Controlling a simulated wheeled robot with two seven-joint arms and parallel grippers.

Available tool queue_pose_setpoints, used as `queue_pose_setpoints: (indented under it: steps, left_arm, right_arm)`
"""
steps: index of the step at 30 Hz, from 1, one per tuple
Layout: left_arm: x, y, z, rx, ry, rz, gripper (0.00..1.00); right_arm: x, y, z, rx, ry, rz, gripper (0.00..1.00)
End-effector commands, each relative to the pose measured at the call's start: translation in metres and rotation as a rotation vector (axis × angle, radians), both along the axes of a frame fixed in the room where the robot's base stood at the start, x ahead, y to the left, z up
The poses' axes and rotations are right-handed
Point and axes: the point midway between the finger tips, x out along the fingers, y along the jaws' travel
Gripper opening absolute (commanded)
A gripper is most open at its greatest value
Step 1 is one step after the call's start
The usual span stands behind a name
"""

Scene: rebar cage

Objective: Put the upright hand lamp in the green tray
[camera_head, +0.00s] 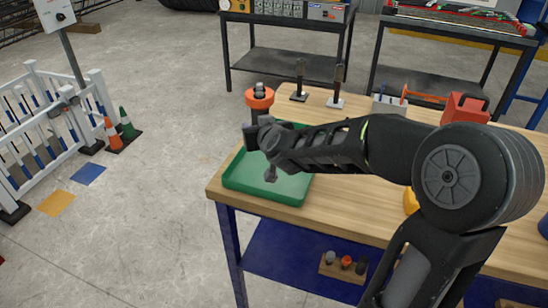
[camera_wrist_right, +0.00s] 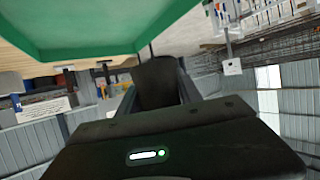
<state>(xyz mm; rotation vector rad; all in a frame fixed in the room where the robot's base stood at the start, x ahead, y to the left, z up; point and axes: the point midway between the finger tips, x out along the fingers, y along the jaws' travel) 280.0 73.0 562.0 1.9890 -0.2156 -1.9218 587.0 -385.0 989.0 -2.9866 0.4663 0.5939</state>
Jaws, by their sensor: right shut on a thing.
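The green tray (camera_head: 262,188) lies on the near left corner of the wooden workbench. My right arm comes in from the right, and its gripper (camera_head: 264,140) is over the tray, shut on a dark thing that I take to be the hand lamp. In the right wrist view this dark thing (camera_wrist_right: 156,84) shows between the fingers. In the head view the gripper and arm hide most of it, so its tilt is hard to tell. The tray's green side (camera_wrist_right: 90,35) fills the upper left of the wrist view. My left gripper is not in view.
An orange, black-topped object (camera_head: 260,98) stands at the bench edge behind the tray. Two dark upright tools (camera_head: 300,80) (camera_head: 338,86) stand farther back. A red box (camera_head: 465,108) is at the right. White barriers (camera_head: 40,125) and cones (camera_head: 113,133) stand on the floor at left.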

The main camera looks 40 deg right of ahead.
Motion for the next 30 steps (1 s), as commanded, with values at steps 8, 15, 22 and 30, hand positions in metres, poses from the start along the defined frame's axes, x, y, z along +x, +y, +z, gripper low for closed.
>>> queue_pose_setpoints:
  steps: [8, 15, 22, 30]
  left_arm:
    - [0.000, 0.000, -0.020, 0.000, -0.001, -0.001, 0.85]
    - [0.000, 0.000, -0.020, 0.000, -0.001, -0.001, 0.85]
    - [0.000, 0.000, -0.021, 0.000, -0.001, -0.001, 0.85]
    - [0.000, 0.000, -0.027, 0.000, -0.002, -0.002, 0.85]
  right_arm:
    - [0.000, 0.000, -0.050, 0.000, 0.002, 0.000, 0.00]
    - [0.000, 0.000, -0.058, -0.001, -0.002, 0.000, 0.00]
    - [0.000, 0.000, -0.063, -0.001, 0.000, 0.000, 0.00]
    - [0.000, 0.000, -0.096, 0.001, 0.001, 0.001, 0.00]
